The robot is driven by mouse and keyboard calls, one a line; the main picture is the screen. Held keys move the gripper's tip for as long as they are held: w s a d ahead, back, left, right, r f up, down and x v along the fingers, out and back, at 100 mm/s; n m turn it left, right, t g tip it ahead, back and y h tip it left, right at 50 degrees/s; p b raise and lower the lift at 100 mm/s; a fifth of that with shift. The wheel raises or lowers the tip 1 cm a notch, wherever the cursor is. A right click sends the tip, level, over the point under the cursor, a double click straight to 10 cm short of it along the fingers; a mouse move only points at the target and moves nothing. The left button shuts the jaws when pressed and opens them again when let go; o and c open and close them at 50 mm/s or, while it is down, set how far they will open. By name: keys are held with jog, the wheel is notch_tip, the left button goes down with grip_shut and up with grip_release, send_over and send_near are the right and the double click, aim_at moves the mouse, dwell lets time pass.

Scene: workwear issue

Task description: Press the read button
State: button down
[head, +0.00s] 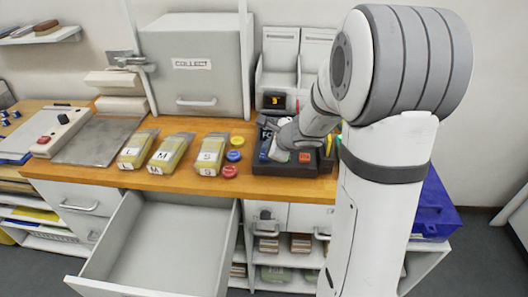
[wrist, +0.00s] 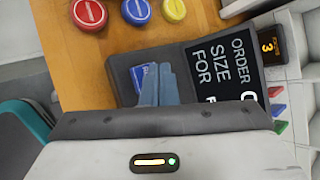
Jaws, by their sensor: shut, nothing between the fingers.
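A dark reader panel (head: 290,168) sits on the wooden counter. In the wrist view the panel (wrist: 122,62) carries a blue button (wrist: 138,76) with white lettering, which I cannot read in full. My gripper (wrist: 158,76) is shut and empty, its fingertips over the blue button and covering part of it. I cannot tell whether they touch it. In the head view my arm hides much of the panel, and the fingertips are hard to make out. A black sign (wrist: 226,68) beside the button reads "ORDER SIZE FOR", with the rest cut off.
Red (wrist: 90,14), blue (wrist: 135,11) and yellow (wrist: 174,10) discs lie beside the panel. A small display (wrist: 268,45) shows 3. Bags marked L (head: 137,150), M (head: 170,153) and S (head: 210,155) stand left. A drawer (head: 165,240) is open below; a COLLECT cabinet (head: 195,85) stands behind.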

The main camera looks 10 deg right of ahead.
jog(key=shift+r, duration=0.15)
notch_tip(320, 180, up, 5)
jog(key=p, duration=0.4)
dwell(0.8)
